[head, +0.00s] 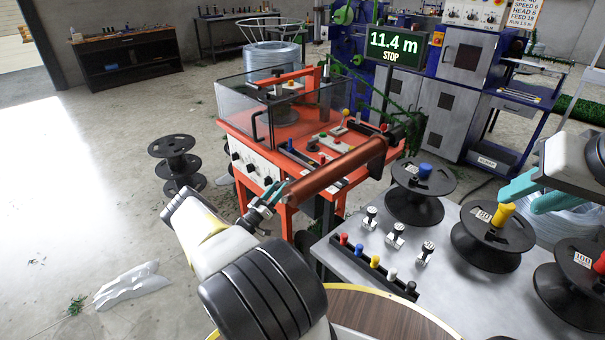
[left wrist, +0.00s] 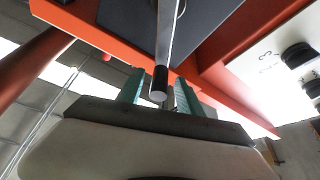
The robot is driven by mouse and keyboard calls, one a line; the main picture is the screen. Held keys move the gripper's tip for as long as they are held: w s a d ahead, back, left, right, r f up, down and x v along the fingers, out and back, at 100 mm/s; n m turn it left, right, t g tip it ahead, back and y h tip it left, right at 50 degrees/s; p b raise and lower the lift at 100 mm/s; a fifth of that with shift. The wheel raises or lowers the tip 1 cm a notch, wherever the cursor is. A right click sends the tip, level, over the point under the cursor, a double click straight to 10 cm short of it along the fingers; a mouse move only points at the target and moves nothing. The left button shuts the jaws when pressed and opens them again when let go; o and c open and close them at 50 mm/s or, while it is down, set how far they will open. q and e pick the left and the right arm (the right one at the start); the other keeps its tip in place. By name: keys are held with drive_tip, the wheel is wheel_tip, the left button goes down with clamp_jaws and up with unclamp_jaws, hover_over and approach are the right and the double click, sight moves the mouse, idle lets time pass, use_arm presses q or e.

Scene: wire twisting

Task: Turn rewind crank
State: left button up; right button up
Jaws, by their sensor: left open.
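The rewind crank (left wrist: 167,40) shows in the left wrist view as a metal arm ending in a black grip (left wrist: 159,82). My left gripper (left wrist: 158,90) is open, with its teal fingers on either side of the grip; contact cannot be told. In the head view my left gripper (head: 268,197) is at the front of the orange machine (head: 330,165), beside the brown roller (head: 335,168); the crank is hard to make out there. My right gripper (head: 537,193) is at the right edge, its teal fingers apart, above a black spool with a yellow top (head: 503,214).
A display (head: 393,45) reads 11.4 m and STOP. A grey table (head: 375,262) at the right carries black spools (head: 420,195), small metal clamps (head: 395,236) and a rack of coloured handles (head: 375,268). Another spool stack (head: 174,160) stands on the floor.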

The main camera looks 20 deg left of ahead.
use_arm(q)
drive_tip(key=v, duration=0.6)
drive_tip(key=shift+s, duration=0.15)
idle(1.4)
